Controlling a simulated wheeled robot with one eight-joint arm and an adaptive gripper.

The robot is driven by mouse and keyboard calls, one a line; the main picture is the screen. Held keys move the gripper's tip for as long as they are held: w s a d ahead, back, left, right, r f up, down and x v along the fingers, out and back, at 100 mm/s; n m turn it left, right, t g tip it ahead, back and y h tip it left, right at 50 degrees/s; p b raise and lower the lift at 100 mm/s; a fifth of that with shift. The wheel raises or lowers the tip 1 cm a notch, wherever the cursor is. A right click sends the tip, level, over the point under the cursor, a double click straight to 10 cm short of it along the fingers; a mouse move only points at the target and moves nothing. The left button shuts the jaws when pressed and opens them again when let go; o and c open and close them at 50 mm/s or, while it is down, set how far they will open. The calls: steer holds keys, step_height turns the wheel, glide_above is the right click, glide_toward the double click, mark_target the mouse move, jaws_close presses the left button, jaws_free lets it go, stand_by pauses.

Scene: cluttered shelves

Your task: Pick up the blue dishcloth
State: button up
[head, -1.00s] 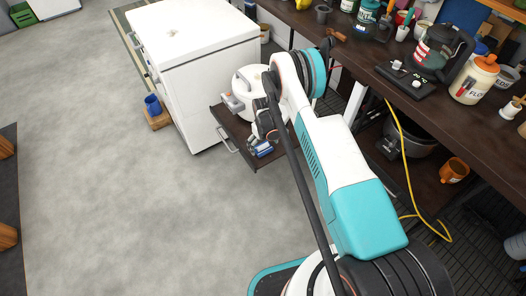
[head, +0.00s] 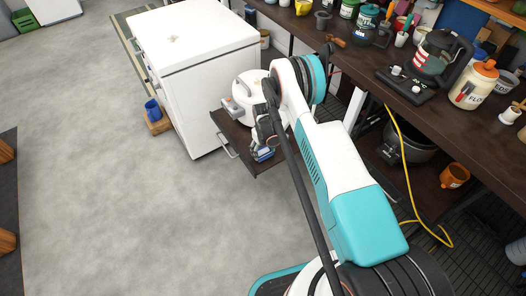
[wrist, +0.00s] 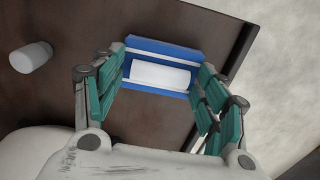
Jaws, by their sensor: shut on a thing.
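In the head view my arm hides most of the gripper. I cannot tell whether the cloth touches the board.
A white rounded pot (head: 246,88) stands on the board close behind my gripper. A white cabinet (head: 190,100) is to the left, with a blue mug (head: 153,107) beside it. A cluttered counter (head: 365,85) is to the right. The floor in front is clear.

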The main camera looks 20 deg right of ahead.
mark_target(263, 150)
step_height(263, 150, up, 20)
steer(key=p, duration=0.6)
steer(key=shift+f, duration=0.2)
